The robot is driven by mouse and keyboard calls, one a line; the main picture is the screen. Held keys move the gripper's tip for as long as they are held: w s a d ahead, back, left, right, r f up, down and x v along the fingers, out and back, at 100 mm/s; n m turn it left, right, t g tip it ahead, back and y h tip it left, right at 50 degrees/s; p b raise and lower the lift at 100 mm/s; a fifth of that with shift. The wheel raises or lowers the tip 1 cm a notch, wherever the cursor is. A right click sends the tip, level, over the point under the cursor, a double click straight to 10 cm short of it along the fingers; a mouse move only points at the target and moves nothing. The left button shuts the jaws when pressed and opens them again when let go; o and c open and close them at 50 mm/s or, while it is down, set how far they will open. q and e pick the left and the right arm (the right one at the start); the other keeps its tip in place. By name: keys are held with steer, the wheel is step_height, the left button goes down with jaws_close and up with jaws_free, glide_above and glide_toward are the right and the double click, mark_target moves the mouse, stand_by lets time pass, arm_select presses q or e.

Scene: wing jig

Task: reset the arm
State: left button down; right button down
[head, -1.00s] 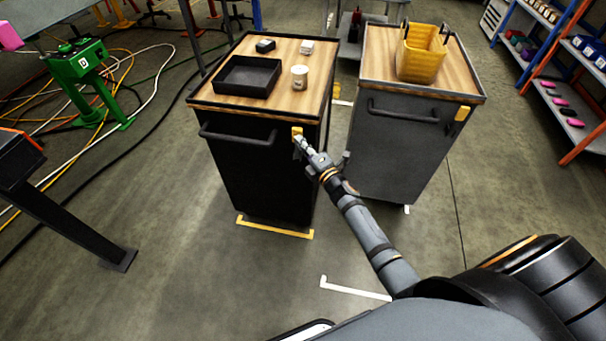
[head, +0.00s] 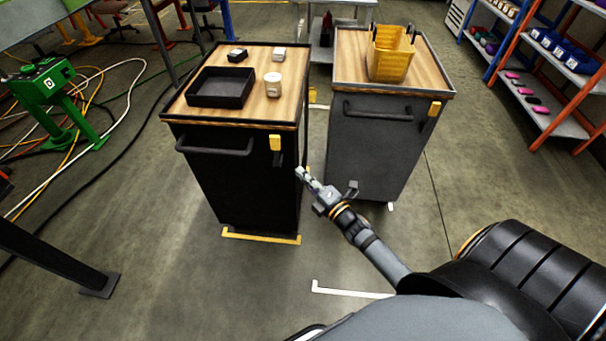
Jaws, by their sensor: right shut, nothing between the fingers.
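My right gripper (head: 303,176) is shut and empty. It is in the middle of the head view, in front of the gap between two carts, a little right of the black cart (head: 235,180). It appears apart from the yellow latch (head: 275,143) at that cart's upper right front corner. My right arm (head: 375,250) reaches up to it from the lower right. My left gripper is not in view.
The black cart's wooden top holds a black tray (head: 221,101), a pale cup (head: 273,84) and two small boxes. A grey cart (head: 370,150) with a yellow basket (head: 390,55) stands to the right. A green stand (head: 50,85) and cables are at left. Front floor is open.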

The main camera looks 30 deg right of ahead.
steer(key=s+d+f+m+g+h+p, duration=0.1)
steer(key=s+d+f+m+g, duration=0.25)
steer(key=f, duration=0.65)
steer(key=s+f+m+g+h+p, duration=0.1)
steer(key=s+f+m+g+h, duration=0.1)
steer(key=s+f+m, duration=0.55)
steer(key=s+d+f+m+g+h+p, duration=0.1)
steer(key=s+d+f+g, duration=0.15)
steer(key=f, duration=0.85)
steer(key=s+a+f+m+g+p, duration=0.1)
steer(key=s+f+m+g, duration=0.3)
steer(key=s, duration=1)
steer(key=s+a+f+m+g+p, duration=0.1)
steer(key=s+f+m+g, duration=0.3)
steer(key=s+f, duration=0.5)
steer(key=s+a+g, duration=0.1)
steer(key=s, duration=0.3)
steer(key=shift+s+m, duration=0.4)
steer(key=shift+f, duration=0.1)
